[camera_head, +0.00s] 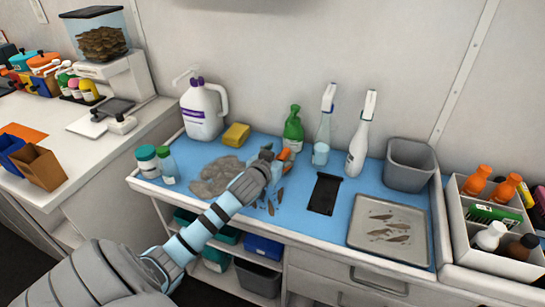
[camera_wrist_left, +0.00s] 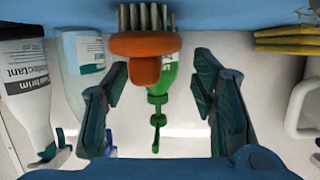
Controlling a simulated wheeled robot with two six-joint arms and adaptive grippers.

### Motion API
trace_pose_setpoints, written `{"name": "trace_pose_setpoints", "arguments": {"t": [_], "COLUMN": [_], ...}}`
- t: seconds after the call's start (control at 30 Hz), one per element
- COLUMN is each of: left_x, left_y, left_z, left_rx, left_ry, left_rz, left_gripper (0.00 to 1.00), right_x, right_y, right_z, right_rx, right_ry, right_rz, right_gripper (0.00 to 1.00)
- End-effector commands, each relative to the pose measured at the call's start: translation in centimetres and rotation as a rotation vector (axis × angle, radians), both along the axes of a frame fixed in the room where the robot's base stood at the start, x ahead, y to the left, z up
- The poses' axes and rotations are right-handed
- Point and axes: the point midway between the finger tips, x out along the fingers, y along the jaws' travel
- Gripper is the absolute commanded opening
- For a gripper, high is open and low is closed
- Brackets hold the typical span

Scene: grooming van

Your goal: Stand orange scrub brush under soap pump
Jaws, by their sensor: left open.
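The orange scrub brush (camera_head: 285,154) is on the blue worktop, partly hidden by my left gripper (camera_head: 271,160). In the left wrist view, which is upside down, the brush (camera_wrist_left: 145,50) shows its orange body and grey bristles toward the blue surface. My left gripper (camera_wrist_left: 155,85) is open, with the brush just ahead, roughly between its fingertips; contact cannot be told. A green pump-topped bottle (camera_head: 293,130) stands right behind the brush. A white jug with a pump spout and purple label (camera_head: 203,110) stands at the back left; I cannot tell which is the soap pump. My right gripper is out of view.
A yellow sponge (camera_head: 236,134) and two spray bottles (camera_head: 357,149) (camera_head: 322,150) stand along the back. A grey pile of hair (camera_head: 215,176) lies left of the gripper. A black pad (camera_head: 325,194), metal tray (camera_head: 361,228) and grey bin (camera_head: 409,168) are to the right.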

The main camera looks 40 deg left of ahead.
Motion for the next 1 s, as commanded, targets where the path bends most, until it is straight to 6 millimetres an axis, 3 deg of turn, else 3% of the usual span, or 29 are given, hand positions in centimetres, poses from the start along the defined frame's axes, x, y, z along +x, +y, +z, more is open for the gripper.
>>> {"name": "trace_pose_setpoints", "arguments": {"t": [0.3, 0.43, 1.0], "left_x": [-6.8, -8.9, -9.6], "left_y": [-2.2, -2.8, -3.1], "left_z": [2.5, 3.1, 3.2], "left_rx": [0.002, 0.001, -0.001], "left_ry": [0.003, 0.001, 0.0], "left_rz": [-0.003, -0.002, 0.0], "left_gripper": [0.52, 0.52, 0.52], "right_x": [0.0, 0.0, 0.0], "right_y": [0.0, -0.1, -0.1], "right_z": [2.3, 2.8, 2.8], "right_rx": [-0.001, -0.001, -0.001], "right_ry": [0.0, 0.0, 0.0], "right_rz": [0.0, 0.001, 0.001], "right_gripper": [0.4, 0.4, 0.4]}}
